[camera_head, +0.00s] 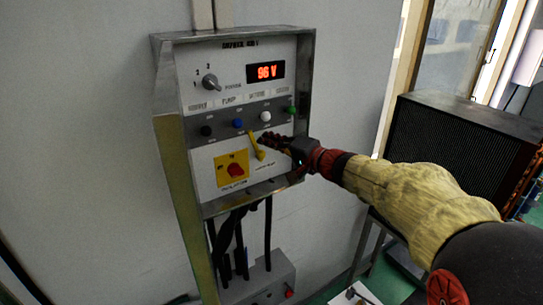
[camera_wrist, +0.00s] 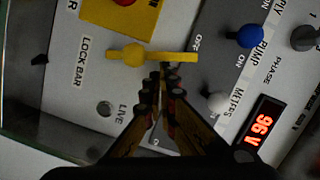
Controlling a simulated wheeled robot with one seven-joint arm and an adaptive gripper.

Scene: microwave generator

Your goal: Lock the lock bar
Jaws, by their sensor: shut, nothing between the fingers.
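The yellow lock bar (camera_head: 256,147) is on the lower right of the control panel. In the wrist view the lock bar (camera_wrist: 178,57) runs from its round pivot, beside the printed words LOCK BAR, toward the OFF mark by the toggles. In the head view it stands tilted, its upper end leaning left. My gripper (camera_head: 268,142) reaches in from the right and is shut, with nothing held. In the wrist view its closed fingertips (camera_wrist: 164,76) are right beside the bar's arm, on its LIVE-label side. I cannot tell whether they touch the bar.
A red rotary knob (camera_head: 235,169) on a yellow plate is left of the bar. Above are black, blue (camera_head: 238,123), white (camera_head: 265,116) and green (camera_head: 292,110) toggles. The display (camera_head: 265,71) reads 96 V. A metal frame (camera_head: 308,75) edges the panel; cables hang below.

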